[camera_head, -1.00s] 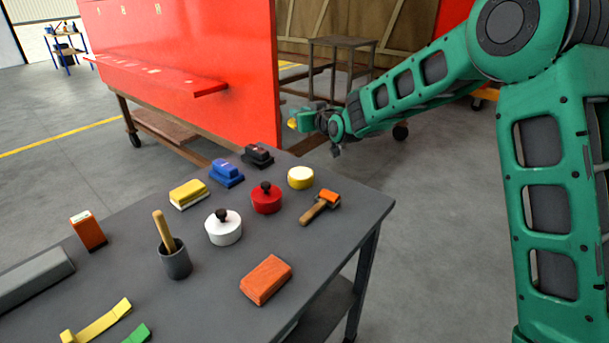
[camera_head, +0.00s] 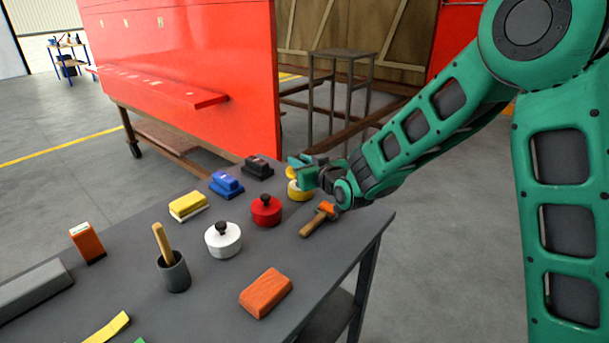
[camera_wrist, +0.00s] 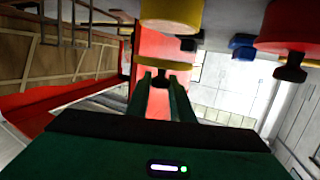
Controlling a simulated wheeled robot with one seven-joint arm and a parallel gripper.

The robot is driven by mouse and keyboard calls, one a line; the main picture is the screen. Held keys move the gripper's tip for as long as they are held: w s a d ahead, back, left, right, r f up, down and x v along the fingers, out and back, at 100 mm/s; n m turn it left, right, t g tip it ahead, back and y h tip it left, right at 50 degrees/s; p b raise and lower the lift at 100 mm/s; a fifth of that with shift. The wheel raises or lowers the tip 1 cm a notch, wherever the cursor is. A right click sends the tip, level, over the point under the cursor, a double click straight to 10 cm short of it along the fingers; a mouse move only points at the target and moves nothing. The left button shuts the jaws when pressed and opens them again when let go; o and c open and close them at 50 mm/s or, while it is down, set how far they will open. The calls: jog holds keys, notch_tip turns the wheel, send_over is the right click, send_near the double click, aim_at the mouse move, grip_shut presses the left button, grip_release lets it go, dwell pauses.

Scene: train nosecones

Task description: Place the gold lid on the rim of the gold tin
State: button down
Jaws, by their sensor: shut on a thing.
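The gold tin (camera_head: 297,193) stands near the far right edge of the table, partly covered by my gripper in the head view. It also shows in the wrist view (camera_wrist: 171,14), which is upside down. My gripper (camera_head: 299,167) is shut on the gold lid (camera_head: 291,173). In the wrist view the lid (camera_wrist: 165,64) sits at the fingertips, with a dark knob (camera_wrist: 159,76) between them. The lid looks level and is apart from the tin, a little above it. Whether it is centred over the rim I cannot tell.
A red tin (camera_head: 266,212) and a white tin (camera_head: 223,240), both with dark knobs, stand nearby. A wooden-handled tool with an orange head (camera_head: 318,220) lies close below my wrist. Blue (camera_head: 226,185) and black (camera_head: 259,167) blocks lie left. A red panel (camera_head: 190,60) rises behind the table.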

notch_tip(320, 180, down, 4)
jog(key=shift+r, duration=0.1)
jog(key=c, duration=1.6)
grip_release()
jog(key=shift+o, duration=0.2)
jog(key=v, duration=1.2)
